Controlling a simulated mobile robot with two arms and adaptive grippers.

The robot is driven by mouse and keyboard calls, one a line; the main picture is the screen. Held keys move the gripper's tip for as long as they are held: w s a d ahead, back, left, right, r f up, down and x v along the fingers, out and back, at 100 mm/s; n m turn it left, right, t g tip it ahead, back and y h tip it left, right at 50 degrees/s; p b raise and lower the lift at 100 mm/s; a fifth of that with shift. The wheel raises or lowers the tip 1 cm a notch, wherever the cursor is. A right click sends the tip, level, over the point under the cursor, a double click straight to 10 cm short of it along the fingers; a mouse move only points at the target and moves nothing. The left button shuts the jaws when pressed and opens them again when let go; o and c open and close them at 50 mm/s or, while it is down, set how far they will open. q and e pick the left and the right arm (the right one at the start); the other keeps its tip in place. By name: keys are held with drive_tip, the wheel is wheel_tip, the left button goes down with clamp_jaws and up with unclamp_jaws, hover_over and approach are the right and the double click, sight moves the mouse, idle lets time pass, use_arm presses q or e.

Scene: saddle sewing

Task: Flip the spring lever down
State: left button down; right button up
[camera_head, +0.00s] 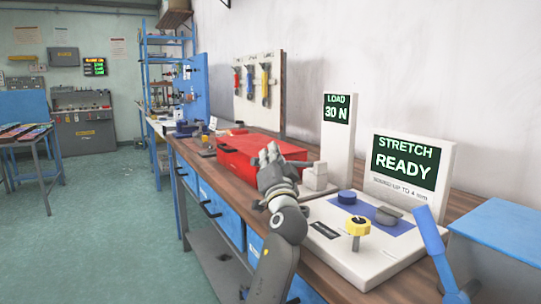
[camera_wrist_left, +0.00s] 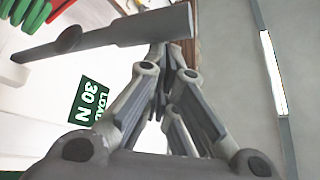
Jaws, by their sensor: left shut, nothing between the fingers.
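My left gripper (camera_head: 270,152) reaches in over the bench's front edge, beside the red case and left of the white stretch unit. In the left wrist view its fingers (camera_wrist_left: 165,55) are together and empty. A grey bar (camera_wrist_left: 115,38) with a dark round part crosses that view close to the fingertips. I cannot tell whether they touch, or whether this bar is the spring lever. My right gripper is not in view.
The red case (camera_head: 240,150) lies behind my gripper. A "LOAD 30 N" sign (camera_head: 337,107) stands behind. A blue box (camera_head: 505,225) is at the right edge.

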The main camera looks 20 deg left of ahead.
use_arm(q)
drive_tip(key=v, duration=0.7)
drive_tip(key=shift+s+d+f, duration=0.1)
drive_tip(key=shift+s+d, duration=0.1)
drive_tip(key=shift+f, duration=0.1)
idle(0.5)
